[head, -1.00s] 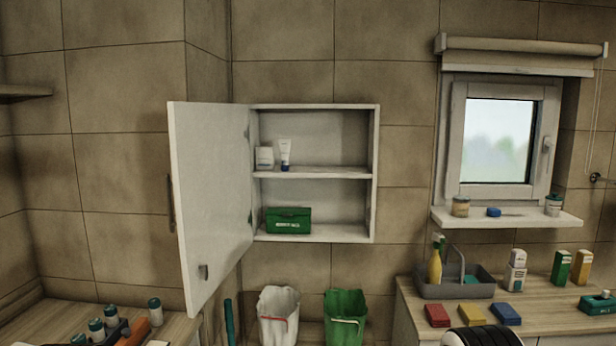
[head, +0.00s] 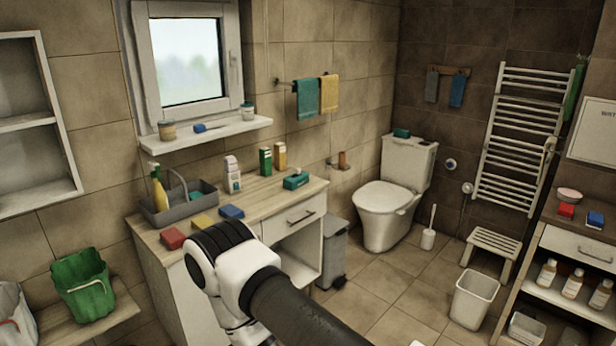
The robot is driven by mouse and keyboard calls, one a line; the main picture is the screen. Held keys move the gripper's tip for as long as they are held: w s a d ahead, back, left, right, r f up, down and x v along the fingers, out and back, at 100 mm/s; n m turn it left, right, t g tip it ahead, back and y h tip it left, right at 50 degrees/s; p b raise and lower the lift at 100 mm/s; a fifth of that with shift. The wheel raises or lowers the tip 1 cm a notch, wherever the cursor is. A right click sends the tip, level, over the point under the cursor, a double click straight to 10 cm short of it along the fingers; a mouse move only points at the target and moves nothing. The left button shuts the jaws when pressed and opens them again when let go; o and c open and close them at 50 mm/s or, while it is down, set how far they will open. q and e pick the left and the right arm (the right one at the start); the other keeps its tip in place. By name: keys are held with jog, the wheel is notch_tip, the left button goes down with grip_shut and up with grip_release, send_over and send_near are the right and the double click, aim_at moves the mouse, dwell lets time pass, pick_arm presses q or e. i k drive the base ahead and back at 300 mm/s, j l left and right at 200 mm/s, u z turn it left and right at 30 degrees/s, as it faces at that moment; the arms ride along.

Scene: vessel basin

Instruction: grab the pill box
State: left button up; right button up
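No item can be surely told as the pill box. Another small teal item (head: 401,133) lies on the toilet tank. One of my arms crosses the bottom middle in front of the counter. Neither gripper shows.
The counter (head: 318,184) also holds a grey caddy (head: 180,204) with a yellow bottle and red, yellow and blue blocks. A grey bin (head: 333,250), white basket (head: 474,298) and stool (head: 493,247) stand on the floor.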

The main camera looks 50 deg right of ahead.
aim_at(294, 182)
jog(key=z, duration=1.5)
